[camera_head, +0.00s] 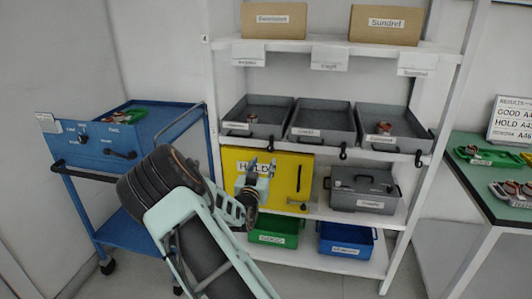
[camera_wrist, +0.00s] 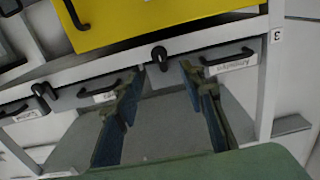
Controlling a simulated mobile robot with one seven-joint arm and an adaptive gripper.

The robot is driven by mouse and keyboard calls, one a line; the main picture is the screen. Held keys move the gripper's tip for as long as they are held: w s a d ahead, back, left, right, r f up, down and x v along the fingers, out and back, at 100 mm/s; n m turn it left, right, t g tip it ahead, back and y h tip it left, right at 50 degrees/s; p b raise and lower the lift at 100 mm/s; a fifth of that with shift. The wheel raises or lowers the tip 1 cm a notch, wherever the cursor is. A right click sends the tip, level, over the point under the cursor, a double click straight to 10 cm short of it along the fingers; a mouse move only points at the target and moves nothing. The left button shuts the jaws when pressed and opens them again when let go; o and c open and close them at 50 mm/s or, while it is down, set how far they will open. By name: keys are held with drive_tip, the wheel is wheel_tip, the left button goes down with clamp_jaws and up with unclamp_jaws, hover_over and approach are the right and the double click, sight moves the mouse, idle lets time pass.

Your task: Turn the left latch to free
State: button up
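The left latch (camera_head: 271,143) is a small black turn-piece on the shelf's front edge, between the left and middle grey trays. In the wrist view the left latch (camera_wrist: 159,53) shows just past my fingertips, roughly midway between them. My gripper (camera_head: 262,163) is in front of the yellow HOLD box, just below the left latch. In the wrist view my gripper (camera_wrist: 164,70) is open and empty, its two fingers apart; no clear contact with the latch shows. The middle latch (camera_head: 343,151) and right latch (camera_head: 418,158) are similar black pieces further right.
Above the latches are the left tray (camera_head: 233,128), middle tray (camera_head: 305,132) and right tray (camera_head: 375,138). The yellow box (camera_head: 290,190) is close behind my gripper. A grey lidded case (camera_head: 362,203) stands right of it. A blue cart (camera_head: 100,165) is at left, a green table (camera_head: 490,185) at right.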

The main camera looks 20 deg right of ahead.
sight(270, 149)
drive_tip(key=x, duration=0.9)
drive_tip(key=shift+w+d+b, duration=0.2)
drive_tip(key=shift+d+b, duration=0.05)
drive_tip(key=shift+b, duration=0.05)
clamp_jaws()
